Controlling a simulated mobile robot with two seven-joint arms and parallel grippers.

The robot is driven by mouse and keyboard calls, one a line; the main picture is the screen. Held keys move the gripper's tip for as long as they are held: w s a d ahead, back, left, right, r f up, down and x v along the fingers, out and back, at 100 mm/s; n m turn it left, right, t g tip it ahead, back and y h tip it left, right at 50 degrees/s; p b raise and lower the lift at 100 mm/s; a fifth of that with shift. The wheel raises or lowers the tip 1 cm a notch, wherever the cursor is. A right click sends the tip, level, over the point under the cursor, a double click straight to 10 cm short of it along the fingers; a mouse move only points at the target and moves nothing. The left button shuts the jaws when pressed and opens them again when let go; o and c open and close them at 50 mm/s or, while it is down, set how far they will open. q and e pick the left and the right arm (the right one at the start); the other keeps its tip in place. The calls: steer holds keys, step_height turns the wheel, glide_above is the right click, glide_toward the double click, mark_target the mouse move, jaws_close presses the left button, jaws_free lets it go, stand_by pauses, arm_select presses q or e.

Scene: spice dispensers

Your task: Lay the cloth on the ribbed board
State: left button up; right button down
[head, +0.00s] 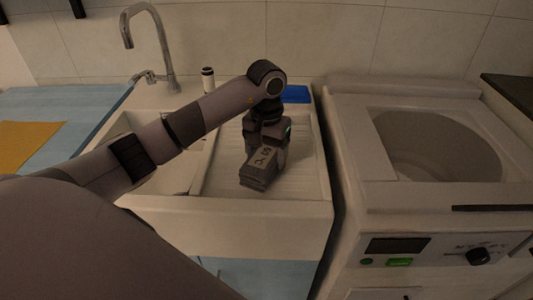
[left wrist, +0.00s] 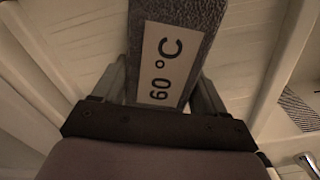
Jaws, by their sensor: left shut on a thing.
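The grey folded cloth (head: 262,168) carries a white label that reads "60 °C". My left gripper (head: 268,150) is shut on it from above, with one finger on each side. In the left wrist view the cloth (left wrist: 178,45) sits between the two fingers, label facing the camera. The pale ribbed board (head: 305,172) is the draining side of the sink, and the cloth is low over its left-middle part. I cannot tell whether the cloth touches the board. Part of the board is hidden behind the gripper and cloth. My right gripper is not in view.
The sink basin (head: 180,165) is left of the board, with a tap (head: 163,40) behind. A blue object (head: 295,94) lies at the board's back edge. A washing machine (head: 345,150) stands to the right. An orange sheet (head: 25,142) lies on the blue counter (head: 75,105).

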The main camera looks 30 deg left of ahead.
mark_target(266, 151)
arm_select(q)
steer(key=shift+f, duration=0.1)
steer(key=o, duration=1.1)
step_height(266, 151, up, 12)
stand_by(0.4)
